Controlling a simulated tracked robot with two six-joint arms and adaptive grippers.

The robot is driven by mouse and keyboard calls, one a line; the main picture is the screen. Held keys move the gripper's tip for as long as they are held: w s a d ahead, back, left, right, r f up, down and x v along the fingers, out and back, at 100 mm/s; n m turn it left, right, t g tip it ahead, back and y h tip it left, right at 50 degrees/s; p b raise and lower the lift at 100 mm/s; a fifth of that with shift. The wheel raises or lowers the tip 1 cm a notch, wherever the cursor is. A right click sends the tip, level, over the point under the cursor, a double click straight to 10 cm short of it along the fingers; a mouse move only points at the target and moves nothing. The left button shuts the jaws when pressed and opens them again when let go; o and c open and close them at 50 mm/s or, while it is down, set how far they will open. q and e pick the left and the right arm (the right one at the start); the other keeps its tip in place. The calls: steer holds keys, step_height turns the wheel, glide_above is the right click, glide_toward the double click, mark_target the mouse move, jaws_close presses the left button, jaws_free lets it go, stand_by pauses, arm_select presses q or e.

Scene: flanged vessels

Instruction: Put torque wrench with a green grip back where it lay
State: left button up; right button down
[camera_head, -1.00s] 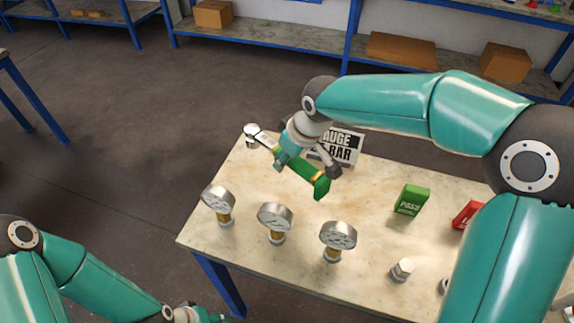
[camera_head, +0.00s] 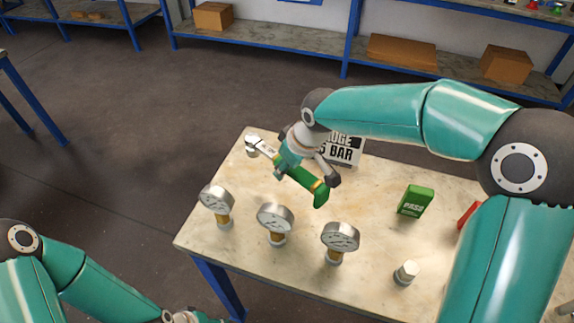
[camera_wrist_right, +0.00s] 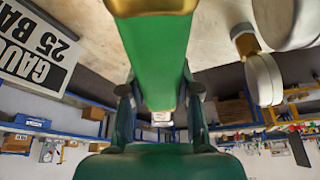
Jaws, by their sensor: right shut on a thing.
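The torque wrench with a green grip (camera_head: 313,187) is held in my right gripper (camera_head: 306,174) over the far left part of the table. In the right wrist view the green grip (camera_wrist_right: 160,62) fills the middle between the fingers of my right gripper (camera_wrist_right: 160,100). I cannot tell whether the wrench touches the table. My left gripper (camera_head: 188,317) shows only in part at the bottom edge; its fingers are not clear.
Several pressure gauges, one at the left (camera_head: 217,203), stand along the front of the table (camera_head: 375,225). A gauge sign (camera_head: 345,150) stands behind my right gripper. A green pass block (camera_head: 415,201), a red block (camera_head: 467,214) and a white-capped fitting (camera_head: 406,273) are to the right.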

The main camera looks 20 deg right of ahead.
steer(key=shift+f+b, duration=3.85)
steer(key=shift+f, duration=0.85)
steer(key=shift+f+b, duration=0.4)
steer(key=shift+f, duration=0.05)
steer(key=c, duration=0.8)
jaws_free()
steer(key=shift+o, duration=0.3)
